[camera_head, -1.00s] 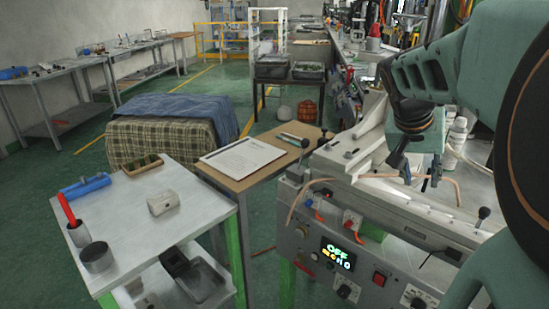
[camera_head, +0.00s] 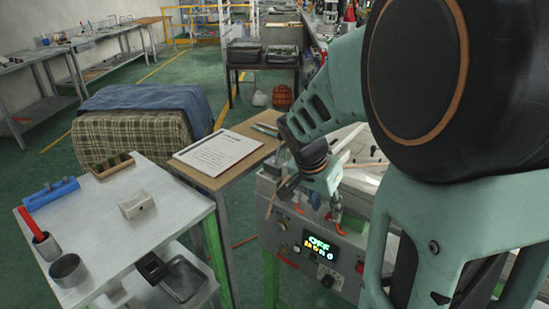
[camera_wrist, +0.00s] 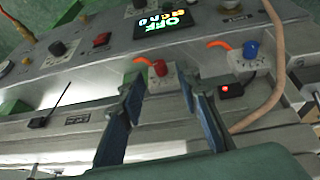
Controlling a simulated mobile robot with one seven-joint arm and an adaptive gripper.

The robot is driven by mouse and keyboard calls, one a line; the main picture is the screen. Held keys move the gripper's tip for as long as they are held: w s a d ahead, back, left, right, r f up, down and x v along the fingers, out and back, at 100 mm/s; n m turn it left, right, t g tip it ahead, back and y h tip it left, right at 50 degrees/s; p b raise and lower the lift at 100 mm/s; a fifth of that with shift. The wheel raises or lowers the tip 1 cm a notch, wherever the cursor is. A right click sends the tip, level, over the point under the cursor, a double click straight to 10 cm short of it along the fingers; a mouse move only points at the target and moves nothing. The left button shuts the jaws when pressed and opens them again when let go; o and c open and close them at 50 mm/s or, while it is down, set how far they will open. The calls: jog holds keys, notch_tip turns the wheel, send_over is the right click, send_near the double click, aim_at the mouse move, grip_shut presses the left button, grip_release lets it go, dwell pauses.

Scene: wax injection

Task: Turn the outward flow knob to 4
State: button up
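The wax machine's front panel (camera_head: 290,262) carries several knobs and a lit display (camera_head: 318,246), which reads "OFF" above smaller coloured characters. In the wrist view, where the panel appears upside down, my gripper (camera_wrist: 162,84) is open and empty. A red knob (camera_wrist: 158,68) shows between and just beyond its fingertips; I cannot tell contact. A blue knob (camera_wrist: 250,50) is to the right, and a black knob (camera_wrist: 57,48) is at the left. The labels are too small to tell which knob is outward flow. In the head view my arm hides much of the machine.
A red lit switch (camera_wrist: 232,90) is close to the right finger. An orange-brown hose (camera_wrist: 275,70) curves at the right. A red button (camera_wrist: 101,40) is on the panel. In the head view, a wooden table with a paper (camera_head: 217,152) and a metal side table (camera_head: 165,220) stand left of the machine.

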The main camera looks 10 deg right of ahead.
aim_at(328, 215)
jog(key=shift+x, duration=1.85)
grip_shut()
